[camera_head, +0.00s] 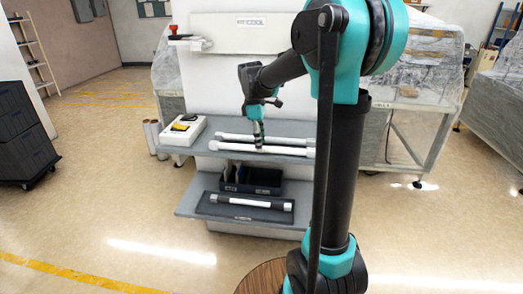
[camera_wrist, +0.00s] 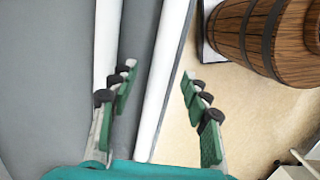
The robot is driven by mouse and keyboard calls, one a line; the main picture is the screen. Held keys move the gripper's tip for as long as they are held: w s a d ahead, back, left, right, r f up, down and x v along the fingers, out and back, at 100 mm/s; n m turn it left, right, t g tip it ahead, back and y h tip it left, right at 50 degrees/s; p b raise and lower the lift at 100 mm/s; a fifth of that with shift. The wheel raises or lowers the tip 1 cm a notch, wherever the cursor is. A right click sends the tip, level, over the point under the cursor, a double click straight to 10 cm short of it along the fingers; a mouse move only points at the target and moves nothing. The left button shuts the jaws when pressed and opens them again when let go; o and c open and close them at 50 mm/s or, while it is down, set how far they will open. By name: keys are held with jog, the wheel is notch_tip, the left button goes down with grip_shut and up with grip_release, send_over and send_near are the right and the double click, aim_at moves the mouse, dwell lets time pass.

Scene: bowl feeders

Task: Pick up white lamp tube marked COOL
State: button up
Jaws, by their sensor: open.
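Two white lamp tubes lie side by side along the grey upper shelf, a rear tube (camera_head: 290,141) and a front tube (camera_head: 230,147). In the wrist view the front tube (camera_wrist: 164,75) runs between my spread fingers, and the rear tube (camera_wrist: 106,45) passes left of them, partly behind the left finger. No marking is legible on either tube. My gripper (camera_head: 258,146) points down over the tubes, open and empty; its fingers (camera_wrist: 160,82) also show in the wrist view. Whether they reach down beside the front tube cannot be told.
A panel sign (camera_head: 251,22) appears to read COOL. A white box (camera_head: 181,131) stands at the shelf's left end. The lower shelf (camera_head: 196,198) holds a dark bin (camera_head: 262,180) and a dark tray with another tube (camera_head: 250,202).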

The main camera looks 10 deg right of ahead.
jog(key=shift+s+d+f, duration=0.1)
jog(key=shift+f, duration=0.75)
jog(key=shift+c, duration=0.2)
grip_shut()
jog(key=shift+r, duration=0.15)
